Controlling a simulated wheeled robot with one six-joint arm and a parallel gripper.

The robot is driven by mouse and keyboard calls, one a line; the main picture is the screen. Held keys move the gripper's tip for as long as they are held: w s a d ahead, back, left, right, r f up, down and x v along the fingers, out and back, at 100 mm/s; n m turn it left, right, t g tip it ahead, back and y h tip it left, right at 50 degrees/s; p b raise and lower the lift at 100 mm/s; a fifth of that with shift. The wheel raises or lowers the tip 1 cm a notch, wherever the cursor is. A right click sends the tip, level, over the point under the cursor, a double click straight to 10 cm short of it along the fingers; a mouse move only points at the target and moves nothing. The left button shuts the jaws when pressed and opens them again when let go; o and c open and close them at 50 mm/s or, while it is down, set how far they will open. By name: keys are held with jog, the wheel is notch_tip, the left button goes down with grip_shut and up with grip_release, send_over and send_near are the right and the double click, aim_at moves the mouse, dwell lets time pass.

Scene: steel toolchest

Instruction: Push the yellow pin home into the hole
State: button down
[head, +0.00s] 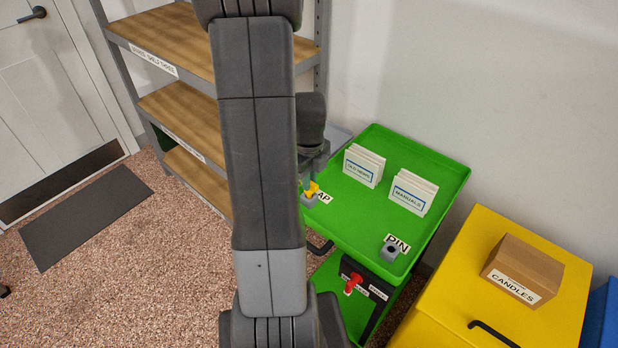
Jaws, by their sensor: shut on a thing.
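A small yellow piece, which looks like the yellow pin (313,188), shows at the left edge of the green chest top, beside a label ending in "AP". My gripper (307,184) is shut on it; my arm hides much of the hold. A small grey block (306,201) is just below the yellow piece; whether they touch is not clear. Another grey block (389,253) with a dark spot on top, perhaps the hole, stands at the front right of the top next to a label reading "PIN" (397,242). The yellow piece is well apart from that block.
The green toolchest (440,185) carries two upright card stacks (364,165) (413,192) at the back. A red knob (354,282) sits lower on its front. A yellow cabinet (440,315) with a box (523,272) stands right, wooden shelves (165,35) left.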

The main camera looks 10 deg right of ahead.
jog(key=shift+f+b, duration=0.6)
jog(key=shift+f, duration=0.2)
jog(key=c, duration=1.4)
grip_release()
jog(key=shift+o, duration=0.2)
notch_tip(320, 180, up, 14)
jog(key=p, duration=0.1)
jog(key=shift+p, duration=0.3)
jog(key=shift+f, duration=0.1)
notch_tip(320, 180, down, 14)
jog(key=shift+r+b, duration=0.15)
jog(key=shift+b, duration=0.6)
jog(key=shift+r, duration=0.3)
jog(key=shift+f, duration=0.1)
